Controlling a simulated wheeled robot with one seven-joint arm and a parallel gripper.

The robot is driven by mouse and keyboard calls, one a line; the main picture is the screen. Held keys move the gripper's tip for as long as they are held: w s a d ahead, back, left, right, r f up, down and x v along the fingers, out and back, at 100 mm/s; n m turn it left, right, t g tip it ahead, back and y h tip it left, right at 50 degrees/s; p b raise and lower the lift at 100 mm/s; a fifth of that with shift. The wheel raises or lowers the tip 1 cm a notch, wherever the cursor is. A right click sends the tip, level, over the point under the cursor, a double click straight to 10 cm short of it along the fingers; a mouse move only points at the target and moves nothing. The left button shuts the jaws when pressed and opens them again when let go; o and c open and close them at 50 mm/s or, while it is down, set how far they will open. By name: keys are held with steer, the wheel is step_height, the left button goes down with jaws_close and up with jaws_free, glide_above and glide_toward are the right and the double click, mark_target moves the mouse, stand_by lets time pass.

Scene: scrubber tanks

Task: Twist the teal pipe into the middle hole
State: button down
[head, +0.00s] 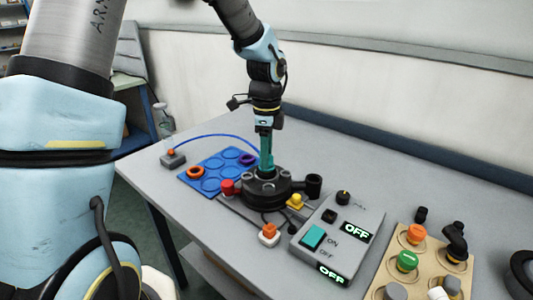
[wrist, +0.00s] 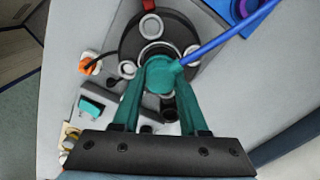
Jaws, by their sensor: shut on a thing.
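The teal pipe (wrist: 160,76) is held between the two teal fingers of my gripper (wrist: 159,92). The blue hose runs from the pipe's side. The black round tank top (wrist: 135,40) lies below it, with pale-ringed holes. The middle hole's ring (wrist: 158,50) shows partly from behind the pipe. In the head view my gripper (head: 266,155) points straight down over the black tank top (head: 262,190), and the pipe looks upright. The pipe's lower end is at or just above the middle hole; I cannot tell whether it is inside.
A blue tray with round recesses (head: 211,184) lies left of the tank, holding an orange ring (head: 195,172) and a purple ring (head: 247,159). The hose (head: 213,136) arches to a grey box (head: 173,161). A switch panel (head: 340,236) and wooden board (head: 377,281) stand front right.

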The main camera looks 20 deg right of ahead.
steer(key=shift+f, duration=0.25)
stand_by(0.3)
steer(key=shift+c, duration=1.8)
jaws_free()
steer(key=shift+o, duration=0.4)
steer(key=shift+o, duration=1.4)
steer(key=shift+r, duration=0.1)
steer(key=shift+r+p, duration=3.15)
steer(key=shift+r, duration=0.3)
